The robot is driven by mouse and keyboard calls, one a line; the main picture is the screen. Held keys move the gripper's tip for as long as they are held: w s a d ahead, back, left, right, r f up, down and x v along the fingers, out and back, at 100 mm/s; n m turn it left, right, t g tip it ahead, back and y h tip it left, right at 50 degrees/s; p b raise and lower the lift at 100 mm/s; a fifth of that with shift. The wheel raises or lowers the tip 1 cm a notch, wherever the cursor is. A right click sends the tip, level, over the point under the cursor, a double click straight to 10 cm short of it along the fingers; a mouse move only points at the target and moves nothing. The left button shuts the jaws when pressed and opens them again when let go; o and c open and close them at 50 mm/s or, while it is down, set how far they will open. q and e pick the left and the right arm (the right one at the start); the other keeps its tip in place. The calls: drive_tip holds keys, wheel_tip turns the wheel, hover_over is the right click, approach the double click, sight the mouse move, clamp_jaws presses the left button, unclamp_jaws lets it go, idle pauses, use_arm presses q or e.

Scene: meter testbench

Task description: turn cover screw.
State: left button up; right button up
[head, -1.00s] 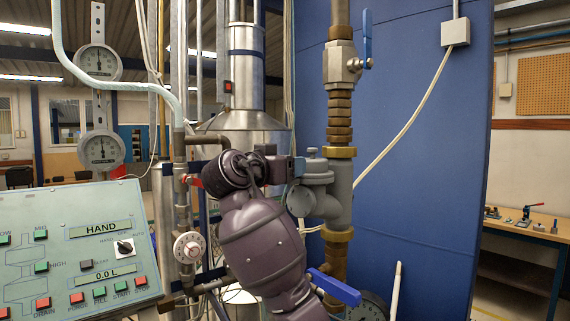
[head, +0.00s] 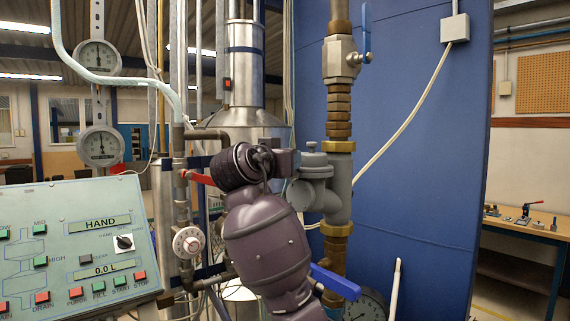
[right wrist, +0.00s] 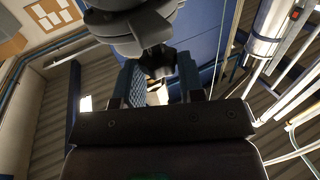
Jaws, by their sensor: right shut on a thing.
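The grey water meter (head: 316,172) sits on the vertical brass-fitted pipe, and its round cover faces left toward my arm. My right gripper (head: 287,163) is at the left side of this meter, at the end of my purple arm. In the right wrist view my right gripper (right wrist: 162,80) has its two blue-lined fingers on either side of a small dark part, the cover screw (right wrist: 157,62), below the grey meter body (right wrist: 130,22). It is shut on that part. The screw is hidden in the head view. My left gripper is not in view.
A blue valve handle (head: 335,281) and a round gauge (head: 366,306) are below the meter. A red lever (head: 199,178) and a dial (head: 188,242) are on the pipes left of my arm. The control panel (head: 75,250) stands at left. A blue panel (head: 430,170) is behind.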

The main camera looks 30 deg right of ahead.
drive_tip(key=shift+s+d+n+t+y+p, duration=0.15)
drive_tip(key=shift+d+n+t+y+p, duration=0.1)
drive_tip(key=shift+n+t+y, duration=1.45)
drive_tip(key=shift+s+d+n+t+y+p, duration=0.1)
drive_tip(key=shift+s+n+t+y+p, duration=0.15)
drive_tip(key=shift+n+t+y, duration=1.4)
drive_tip(key=shift+s+d+n+t+y+p, duration=0.1)
drive_tip(key=shift+d+n+t+y+p, duration=0.15)
drive_tip(key=shift+n+t+y, duration=1.4)
drive_tip(key=shift+m+g+y, duration=0.3)
drive_tip(key=shift+g+y, duration=0.1)
drive_tip(key=shift+y, duration=0.1)
drive_tip(key=o, duration=0.8)
drive_tip(key=shift+o, duration=0.6)
drive_tip(key=shift+a+r, duration=0.1)
drive_tip(key=shift+a, duration=0.1)
drive_tip(key=shift+d, duration=0.1)
